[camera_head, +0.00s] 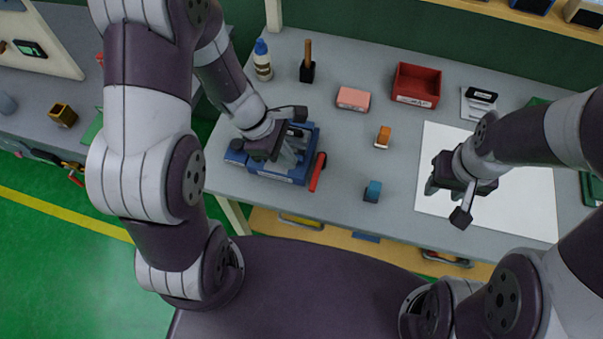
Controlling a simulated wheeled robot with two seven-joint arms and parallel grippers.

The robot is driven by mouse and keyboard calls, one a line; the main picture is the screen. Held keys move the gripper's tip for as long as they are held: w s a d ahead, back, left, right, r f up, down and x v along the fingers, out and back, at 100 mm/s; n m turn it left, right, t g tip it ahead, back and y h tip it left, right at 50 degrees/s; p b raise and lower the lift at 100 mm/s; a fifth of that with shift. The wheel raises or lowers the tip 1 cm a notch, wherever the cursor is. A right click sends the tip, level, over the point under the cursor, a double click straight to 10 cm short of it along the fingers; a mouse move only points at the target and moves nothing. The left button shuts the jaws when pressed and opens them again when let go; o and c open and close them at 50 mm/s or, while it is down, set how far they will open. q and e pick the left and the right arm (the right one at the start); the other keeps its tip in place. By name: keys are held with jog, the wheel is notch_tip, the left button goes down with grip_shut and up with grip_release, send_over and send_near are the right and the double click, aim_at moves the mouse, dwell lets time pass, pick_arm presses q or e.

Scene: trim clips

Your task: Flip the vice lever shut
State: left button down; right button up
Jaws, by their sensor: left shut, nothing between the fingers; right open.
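The blue vice (262,168) stands on the grey workbench at the left, partly hidden under my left arm. Its red lever (317,172) is at the vice's right side, slanting down toward the front edge of the bench. My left gripper (290,160) is shut and empty over the vice, just left of the lever; I cannot tell whether it touches anything. My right gripper (446,188) is open and empty over a white sheet at the right, well away from the vice.
A red bin (417,86), a pink block (353,98), an orange clip-like piece (383,136) and a teal piece (373,191) stand right of the vice. A bottle (262,62) and a wooden-handled tool (307,65) stand behind it. The white sheet (520,215) lies at the right.

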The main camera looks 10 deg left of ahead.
aim_at(317, 176)
pick_arm(q)
jog(key=x, duration=0.2)
jog(key=b+x, duration=0.1)
jog(key=x, duration=0.3)
jog(key=shift+w+a+f+b, duration=0.2)
jog(key=shift+f+b, duration=0.05)
jog(key=shift+b, duration=0.05)
jog(key=shift+s+d+f, duration=0.1)
jog(key=shift+d+f, duration=0.25)
jog(key=shift+a, duration=0.1)
